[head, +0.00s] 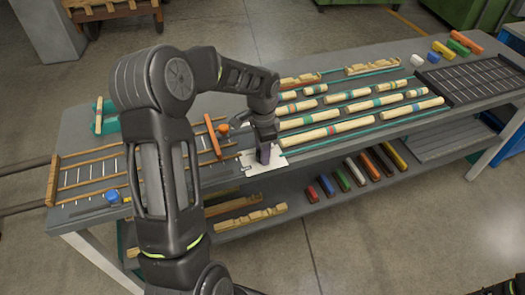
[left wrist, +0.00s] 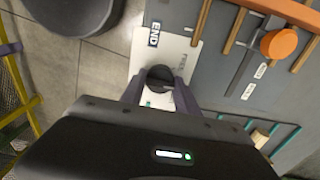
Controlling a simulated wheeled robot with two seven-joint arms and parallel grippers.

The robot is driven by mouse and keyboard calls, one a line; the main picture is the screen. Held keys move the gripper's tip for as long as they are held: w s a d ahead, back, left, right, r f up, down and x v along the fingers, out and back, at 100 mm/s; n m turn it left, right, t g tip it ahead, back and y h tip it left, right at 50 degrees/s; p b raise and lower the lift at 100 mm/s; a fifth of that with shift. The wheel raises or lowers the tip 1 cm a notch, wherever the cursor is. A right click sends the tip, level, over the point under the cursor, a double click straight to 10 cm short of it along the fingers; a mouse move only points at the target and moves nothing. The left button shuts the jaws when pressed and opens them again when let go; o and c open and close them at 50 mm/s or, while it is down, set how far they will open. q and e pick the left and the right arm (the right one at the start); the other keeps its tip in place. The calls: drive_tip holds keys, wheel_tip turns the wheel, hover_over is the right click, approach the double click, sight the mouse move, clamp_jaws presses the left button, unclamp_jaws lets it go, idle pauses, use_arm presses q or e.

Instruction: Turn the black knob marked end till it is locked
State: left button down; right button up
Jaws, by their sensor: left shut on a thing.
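The black knob (left wrist: 160,77) sits on a white plate (left wrist: 142,50) at the front edge of the bench. My left gripper (left wrist: 160,88) is shut on the knob, one finger on each side. A label reading END (left wrist: 154,34) is beyond the knob, and a second label, seemingly FREE (left wrist: 186,62), is to its right. The knob's ridge looks roughly crosswise in the left wrist view, but its exact setting is hard to read. In the head view my left gripper (head: 266,150) points down over the white plate (head: 254,168) and hides the knob.
An orange knob (left wrist: 279,43) stands on a wooden rail setup right of the plate in the left wrist view. A blue knob (head: 112,197) is at the bench's left. Striped wood rods (head: 330,132) lie right of my gripper. A lower shelf (head: 300,208) holds coloured blocks.

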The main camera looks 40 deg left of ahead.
use_arm(q)
drive_tip(key=m, duration=0.4)
drive_tip(key=shift+m, duration=0.3)
drive_tip(key=m, duration=0.4)
drive_tip(key=shift+p, duration=0.3)
drive_tip(key=c, duration=0.9)
unclamp_jaws()
drive_tip(key=shift+r, duration=0.15)
wheel_tip(320, 180, up, 8)
drive_tip(key=shift+f+b, duration=0.2)
drive_tip(key=shift+b, duration=0.35)
drive_tip(key=shift+f, duration=0.1)
